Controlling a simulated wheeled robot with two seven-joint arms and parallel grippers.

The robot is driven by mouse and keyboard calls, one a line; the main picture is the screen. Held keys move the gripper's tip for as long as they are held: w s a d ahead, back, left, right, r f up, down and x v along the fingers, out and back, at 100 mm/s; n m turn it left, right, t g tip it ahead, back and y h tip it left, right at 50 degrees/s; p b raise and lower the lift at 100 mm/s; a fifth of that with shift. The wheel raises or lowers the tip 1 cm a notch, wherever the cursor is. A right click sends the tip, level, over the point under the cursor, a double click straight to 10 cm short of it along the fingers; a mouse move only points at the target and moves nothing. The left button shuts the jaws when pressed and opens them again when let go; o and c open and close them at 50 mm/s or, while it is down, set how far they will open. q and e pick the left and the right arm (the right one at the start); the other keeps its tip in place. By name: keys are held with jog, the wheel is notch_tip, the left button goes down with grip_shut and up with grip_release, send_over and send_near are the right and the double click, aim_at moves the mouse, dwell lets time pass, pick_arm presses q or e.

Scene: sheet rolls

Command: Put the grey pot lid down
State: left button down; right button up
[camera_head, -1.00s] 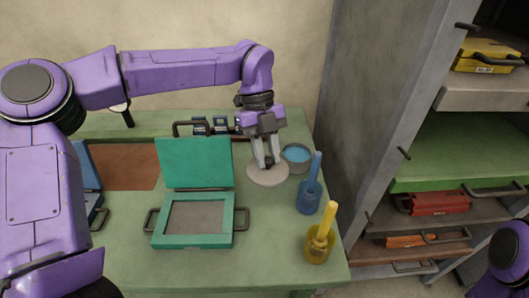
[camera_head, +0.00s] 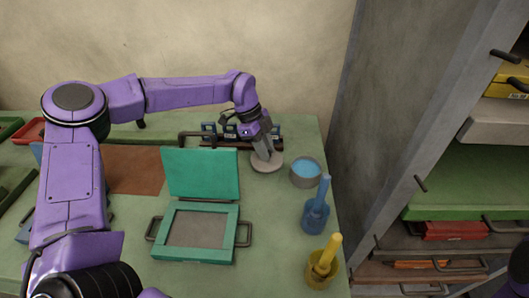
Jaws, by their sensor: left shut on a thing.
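The grey pot lid (camera_head: 268,164) is a pale round disc at the back right of the green table. My left gripper (camera_head: 266,151) is above it with its fingers shut on the lid's top; the grip itself is small and partly hidden. The lid is just left of the grey pot (camera_head: 305,173), which is uncovered and shows blue contents. I cannot tell whether the lid touches the table. My right gripper is not in view; only a dark part of my right arm shows at the lower right edge.
A teal hinged frame (camera_head: 195,231) stands open in front of the lid. A blue holder (camera_head: 316,215) and a yellow holder (camera_head: 322,271), each with a handled tool, line the right edge. Small blue-labelled items (camera_head: 229,131) stand behind. A shelf rack (camera_head: 460,184) is at right.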

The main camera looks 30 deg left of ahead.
pick_arm(q)
jog(key=shift+w+a+f, duration=0.45)
jog(key=shift+f, duration=0.25)
jog(key=shift+w+f, duration=0.1)
jog(key=shift+f, duration=1.55)
jog(key=c, duration=0.9)
grip_release()
jog(key=v, duration=1.2)
jog(key=shift+b, duration=0.35)
jog(key=shift+r, duration=0.1)
